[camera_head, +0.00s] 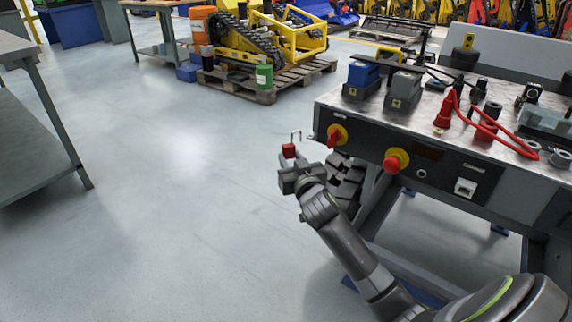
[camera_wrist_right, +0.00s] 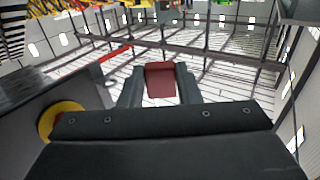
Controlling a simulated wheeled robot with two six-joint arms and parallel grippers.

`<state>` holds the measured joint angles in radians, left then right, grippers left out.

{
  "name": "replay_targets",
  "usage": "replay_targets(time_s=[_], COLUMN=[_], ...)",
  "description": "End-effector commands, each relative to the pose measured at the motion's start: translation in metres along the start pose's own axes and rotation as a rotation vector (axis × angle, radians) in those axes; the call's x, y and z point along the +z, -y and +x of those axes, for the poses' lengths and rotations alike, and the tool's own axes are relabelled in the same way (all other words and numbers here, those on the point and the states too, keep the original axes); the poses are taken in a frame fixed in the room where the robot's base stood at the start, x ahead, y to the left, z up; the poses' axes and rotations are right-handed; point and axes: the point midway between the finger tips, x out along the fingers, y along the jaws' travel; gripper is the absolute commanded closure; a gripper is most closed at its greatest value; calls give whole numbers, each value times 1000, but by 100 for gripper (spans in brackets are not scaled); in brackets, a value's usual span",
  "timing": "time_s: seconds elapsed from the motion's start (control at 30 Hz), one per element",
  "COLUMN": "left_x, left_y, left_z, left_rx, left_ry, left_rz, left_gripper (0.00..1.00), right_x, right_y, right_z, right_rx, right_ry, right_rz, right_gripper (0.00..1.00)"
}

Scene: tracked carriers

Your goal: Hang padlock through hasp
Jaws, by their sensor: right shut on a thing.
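A small red padlock (camera_head: 288,151) with a thin metal shackle pointing up is held in my right gripper (camera_head: 290,163). In the right wrist view the red padlock body (camera_wrist_right: 160,80) sits between the two dark fingers of the right gripper (camera_wrist_right: 160,92). The shackle is hard to make out there. A red rotary handle on a yellow disc (camera_head: 337,135) is on the bench's front panel, right of the padlock and apart from it. The yellow disc (camera_wrist_right: 62,118) also shows at the left in the wrist view. I cannot make out a separate hasp. My left gripper is not in view.
The workbench (camera_head: 345,116) carries blue and grey blocks, red cable and small parts. A red knob on yellow (camera_head: 396,160) sticks out of its front panel. A grey table (camera_head: 38,62) stands at left. A yellow tracked machine (camera_head: 262,40) is behind. The floor between is clear.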

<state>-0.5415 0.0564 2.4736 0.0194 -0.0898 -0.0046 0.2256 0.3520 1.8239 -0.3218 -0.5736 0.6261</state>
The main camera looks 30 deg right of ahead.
Motion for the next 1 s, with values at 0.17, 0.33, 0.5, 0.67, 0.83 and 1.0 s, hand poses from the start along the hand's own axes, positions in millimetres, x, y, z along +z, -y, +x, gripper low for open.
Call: replay_targets(time_s=[0.17, 0.33, 0.5, 0.67, 0.83, 1.0], left_x=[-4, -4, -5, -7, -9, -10], left_y=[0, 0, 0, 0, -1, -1], left_z=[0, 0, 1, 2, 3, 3], left_rx=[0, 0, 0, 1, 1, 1], left_ry=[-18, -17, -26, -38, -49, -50], left_rz=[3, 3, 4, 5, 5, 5], left_gripper=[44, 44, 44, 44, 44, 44], right_x=[0, -1, -1, -1, -1, -1], right_y=[-12, -24, -32, -37, -39, -39], right_z=[8, 16, 22, 25, 26, 26], right_rx=[0, 1, 0, 0, 0, 0], right_ry=[-1, 0, -2, -1, -1, -1], right_rz=[-2, -1, -1, 0, 1, 1], right_gripper=[93, 93, 93, 93, 93, 93])
